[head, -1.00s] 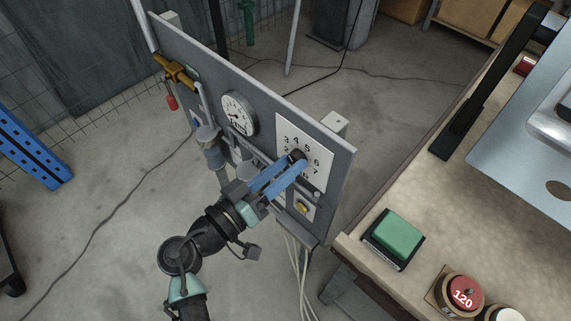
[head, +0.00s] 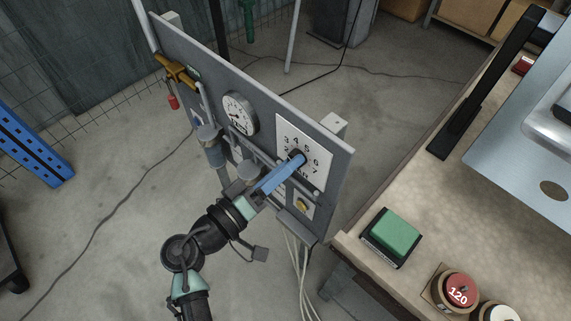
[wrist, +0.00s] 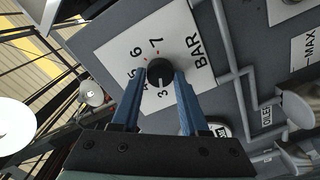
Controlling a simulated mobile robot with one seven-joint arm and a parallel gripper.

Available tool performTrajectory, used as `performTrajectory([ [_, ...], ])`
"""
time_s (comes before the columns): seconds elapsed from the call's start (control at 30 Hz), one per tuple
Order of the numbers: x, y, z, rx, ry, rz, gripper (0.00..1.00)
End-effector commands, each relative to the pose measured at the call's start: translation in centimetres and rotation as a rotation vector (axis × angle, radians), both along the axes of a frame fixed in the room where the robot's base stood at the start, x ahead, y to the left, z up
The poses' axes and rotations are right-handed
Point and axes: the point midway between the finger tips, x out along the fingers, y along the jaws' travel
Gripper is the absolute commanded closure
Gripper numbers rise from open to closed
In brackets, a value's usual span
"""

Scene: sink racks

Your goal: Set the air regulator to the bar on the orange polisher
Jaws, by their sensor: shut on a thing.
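The air regulator's black knob (wrist: 160,72) sits on a white dial plate (wrist: 110,50) marked BAR, with numbers around it. My gripper (wrist: 159,82) has its two blue fingers on either side of the knob and is shut on it. A pale line on the knob seems to point towards the 3, but it is small. In the head view my gripper (head: 295,161) reaches the dial plate (head: 316,147) and mostly covers the knob. A round white gauge (head: 239,113) is on the same panel; its reading is too small to tell. I cannot see an orange polisher.
The grey panel (head: 270,97) also carries a yellow valve handle (head: 176,70), pipes and filter bowls close to my arm. A workbench (head: 480,180) at right holds a green block (head: 393,234) and a red-topped disc marked 120 (head: 459,292). Cables hang below the panel.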

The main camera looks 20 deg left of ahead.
Motion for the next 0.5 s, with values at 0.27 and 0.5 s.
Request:
performTrajectory([
  [0.27, -0.02, 0.04, 0.0, 0.001, -0.001, 0.001, 0.42],
  [0.5, -0.01, 0.03, -0.01, 0.001, -0.001, 0.001, 0.26],
])
